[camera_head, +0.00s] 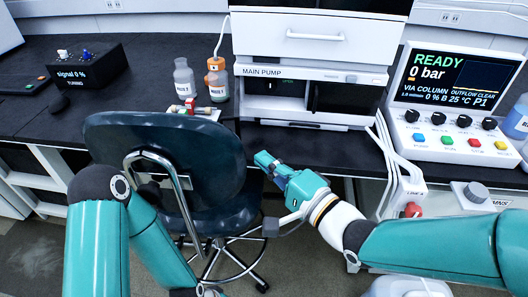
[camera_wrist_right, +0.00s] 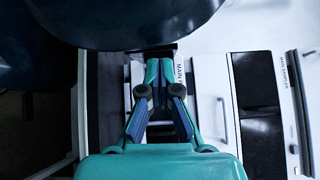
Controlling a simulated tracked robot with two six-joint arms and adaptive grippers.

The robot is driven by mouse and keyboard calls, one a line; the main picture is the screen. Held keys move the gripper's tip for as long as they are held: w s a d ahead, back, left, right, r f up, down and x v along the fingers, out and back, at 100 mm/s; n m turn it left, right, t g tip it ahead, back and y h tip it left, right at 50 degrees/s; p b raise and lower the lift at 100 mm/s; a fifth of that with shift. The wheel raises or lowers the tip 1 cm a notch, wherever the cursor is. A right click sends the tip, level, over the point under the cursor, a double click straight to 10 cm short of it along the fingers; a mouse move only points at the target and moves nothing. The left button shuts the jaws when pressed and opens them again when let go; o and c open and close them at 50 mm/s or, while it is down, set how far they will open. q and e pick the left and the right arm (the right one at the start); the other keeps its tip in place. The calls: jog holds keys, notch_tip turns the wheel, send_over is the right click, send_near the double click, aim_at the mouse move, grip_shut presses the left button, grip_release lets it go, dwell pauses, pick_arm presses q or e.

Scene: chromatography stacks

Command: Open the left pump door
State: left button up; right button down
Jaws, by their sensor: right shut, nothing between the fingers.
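The main pump (camera_head: 310,74) is a white unit with a "MAIN PUMP" label, on the black bench under a white drawer unit. Its front has a dark left section (camera_head: 272,90) and a dark right section (camera_head: 345,97). I cannot make out a separate door edge or whether the left door is ajar. My right gripper (camera_head: 262,160) is shut and empty, below and in front of the pump's left part, near the bench's front edge. In the right wrist view the right gripper (camera_wrist_right: 160,66) covers part of the pump front beside its label. My left arm shows, but its gripper does not.
A dark chair (camera_head: 165,150) stands in front of the bench, its back close left of my right gripper. Bottles (camera_head: 217,80) and a small tray stand left of the pump. White cables (camera_head: 395,150) and a control panel (camera_head: 450,118) are at the right.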

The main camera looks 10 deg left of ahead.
jog(key=w+d+f+n+g+y+p, duration=0.1)
jog(key=w+d+f+n+g+p, duration=0.1)
jog(key=w+d, duration=0.5)
jog(key=w+a+b, duration=0.2)
jog(key=w+a, duration=0.1)
jog(key=a, duration=0.8)
jog(key=shift+w+a+b, duration=0.25)
jog(key=shift+w+b, duration=0.05)
jog(key=shift+w, duration=0.05)
jog(key=shift+r, duration=0.1)
